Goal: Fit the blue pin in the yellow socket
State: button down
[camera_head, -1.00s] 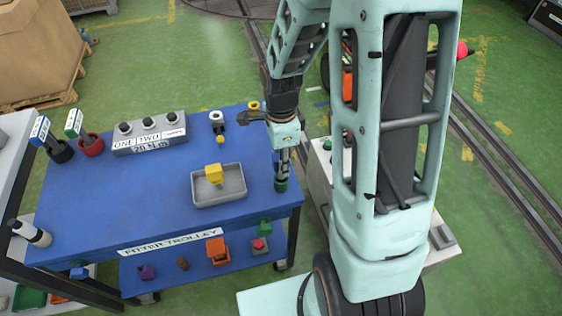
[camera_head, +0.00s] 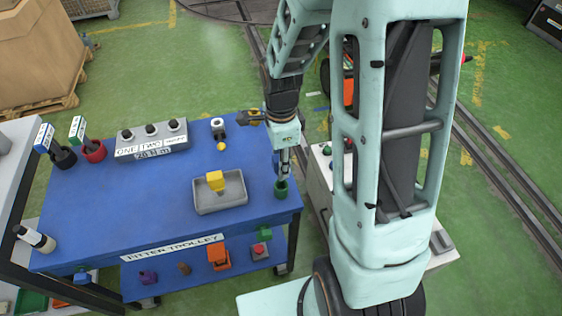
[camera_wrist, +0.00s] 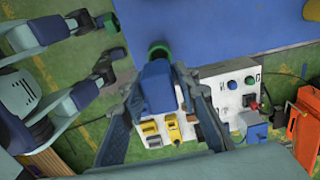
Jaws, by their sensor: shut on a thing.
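My gripper (camera_head: 283,172) points down at the right edge of the blue trolley top, close to a green cup-like part. In the wrist view my gripper (camera_wrist: 160,108) is shut on a blue block-like piece (camera_wrist: 158,84), which looks to be the blue pin. Another yellow piece (camera_head: 215,181) stands in a grey tray on the trolley.
The green part (camera_head: 281,189) sits at the trolley's (camera_head: 110,210) right edge. A switch box (camera_head: 152,141), a small yellow ball (camera_head: 222,147) and the grey tray (camera_head: 221,207) are on top. A white cabinet (camera_head: 325,180) with buttons stands right of the trolley.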

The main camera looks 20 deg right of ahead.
jog(key=shift+r+p, duration=0.85)
jog(key=shift+r, duration=1.65)
